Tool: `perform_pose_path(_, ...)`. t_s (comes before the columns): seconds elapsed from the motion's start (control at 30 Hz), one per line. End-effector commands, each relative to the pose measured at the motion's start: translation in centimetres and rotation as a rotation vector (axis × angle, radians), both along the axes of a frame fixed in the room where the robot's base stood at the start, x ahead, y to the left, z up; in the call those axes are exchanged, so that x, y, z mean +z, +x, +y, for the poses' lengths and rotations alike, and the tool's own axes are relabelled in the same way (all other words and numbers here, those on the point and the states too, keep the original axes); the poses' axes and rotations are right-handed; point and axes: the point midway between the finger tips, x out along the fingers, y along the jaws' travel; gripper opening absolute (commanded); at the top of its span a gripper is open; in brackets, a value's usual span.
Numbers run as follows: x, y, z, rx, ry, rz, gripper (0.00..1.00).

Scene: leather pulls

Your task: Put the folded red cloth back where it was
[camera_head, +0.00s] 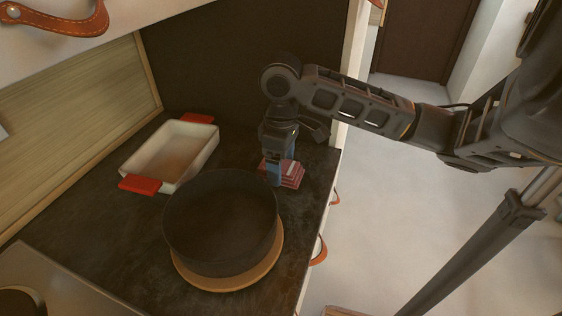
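The folded red cloth (293,176) lies on the dark countertop, behind and to the right of the black pot. It shows red with pale stripes. My gripper (275,178) points down at the cloth, its fingers at the cloth's left side and partly in front of it. The fingers hide part of the cloth. I cannot tell whether they touch it or close on it.
A black round pot (222,222) stands on a round wooden board (236,283) in front of my gripper. A white baking dish (172,153) with red handle grips is at the left. The dark countertop (112,225) ends at the right, above drawers with leather pulls (320,250).

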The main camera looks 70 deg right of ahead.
Motion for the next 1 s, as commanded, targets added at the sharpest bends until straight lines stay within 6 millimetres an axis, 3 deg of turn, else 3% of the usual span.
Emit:
perform_pose_path(0.1,0.0,0.0,0.0,0.000,0.000,0.000,0.94)
perform_pose_path(0.47,0.7,0.0,0.0,0.001,-0.001,-0.001,0.94)
perform_pose_path(1.0,10.6,0.0,-0.1,0.002,-0.005,0.000,0.94)
